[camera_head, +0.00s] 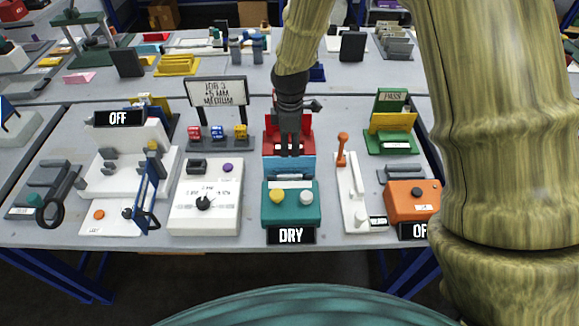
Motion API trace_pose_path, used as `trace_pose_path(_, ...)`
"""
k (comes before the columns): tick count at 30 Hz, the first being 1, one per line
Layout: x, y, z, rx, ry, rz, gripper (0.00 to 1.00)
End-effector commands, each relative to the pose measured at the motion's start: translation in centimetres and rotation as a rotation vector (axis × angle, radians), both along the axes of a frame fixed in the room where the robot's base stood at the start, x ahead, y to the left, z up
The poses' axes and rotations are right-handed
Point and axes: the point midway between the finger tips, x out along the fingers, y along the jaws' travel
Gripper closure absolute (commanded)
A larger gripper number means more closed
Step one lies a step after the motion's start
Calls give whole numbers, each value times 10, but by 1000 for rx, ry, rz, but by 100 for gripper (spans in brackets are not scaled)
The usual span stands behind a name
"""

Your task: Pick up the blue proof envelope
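A light blue piece (272,166), which looks like the blue proof envelope, stands at the front of a red holder (270,133) in the middle of the near table. A white strip lies across its front. My gripper (290,152) points down over the red holder, with its dark fingertips at the upper edge of the blue piece. A narrow gap seems to show between the fingers. The gripper hides part of the holder and of the blue piece, and I cannot tell whether the fingers touch it.
A teal box (291,208) with a DRY sign (291,236) stands directly in front. A white dial box (205,205) is to the left, a white base with an orange lever (342,150) to the right. A green PASS holder (391,101) with a yellow piece stands farther right. My arm covers the right side.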

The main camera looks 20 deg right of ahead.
Motion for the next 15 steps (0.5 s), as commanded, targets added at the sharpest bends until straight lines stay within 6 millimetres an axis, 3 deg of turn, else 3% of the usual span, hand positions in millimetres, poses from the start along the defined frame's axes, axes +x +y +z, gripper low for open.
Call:
trace_pose_path(6, 0, -1, -24, 0, 2, -1, 71)
trace_pose_path(15, 0, -1, -37, -1, 0, -1, 71)
